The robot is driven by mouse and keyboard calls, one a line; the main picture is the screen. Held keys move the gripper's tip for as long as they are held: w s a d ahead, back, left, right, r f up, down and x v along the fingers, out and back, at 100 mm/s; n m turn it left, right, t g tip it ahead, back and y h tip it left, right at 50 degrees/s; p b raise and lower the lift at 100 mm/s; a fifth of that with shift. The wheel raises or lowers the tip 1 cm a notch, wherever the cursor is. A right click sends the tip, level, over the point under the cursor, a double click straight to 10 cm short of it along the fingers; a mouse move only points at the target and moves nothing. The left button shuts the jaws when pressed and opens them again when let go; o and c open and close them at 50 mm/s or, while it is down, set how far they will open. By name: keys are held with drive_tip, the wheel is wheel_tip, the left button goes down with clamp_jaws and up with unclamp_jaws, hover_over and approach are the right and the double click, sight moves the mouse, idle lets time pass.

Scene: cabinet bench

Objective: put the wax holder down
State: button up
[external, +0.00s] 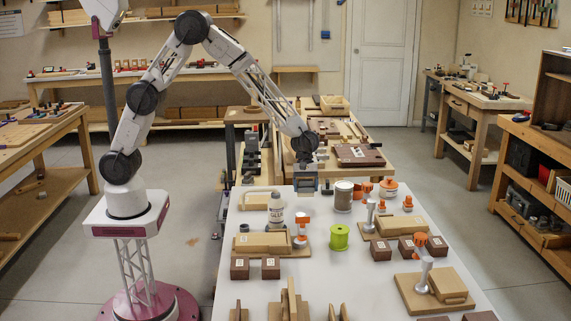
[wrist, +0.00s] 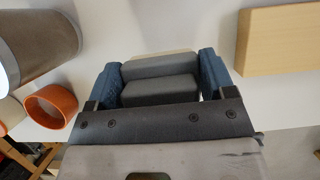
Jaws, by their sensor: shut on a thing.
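My gripper (external: 306,187) is over the far part of the white table, pointing down. In the wrist view its two blue fingers (wrist: 165,80) are shut on a dark grey, stepped block (wrist: 160,90), seemingly the wax holder. A thin beige strip shows behind the block's far edge. The block's lower side is hidden, and in the external view it is hard to make out at the fingertips. I cannot tell whether it touches the table.
The white table (external: 312,262) has bare surface under and around my gripper.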

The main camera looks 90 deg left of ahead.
sight(307, 195)
drive_tip(key=shift+w, duration=0.3)
drive_tip(key=shift+f, duration=0.1)
drive_tip(key=shift+f, duration=1.7)
drive_tip(key=shift+f, duration=0.1)
drive_tip(key=o, duration=1.1)
drive_tip(key=shift+c, duration=0.2)
drive_tip(key=v, duration=1.2)
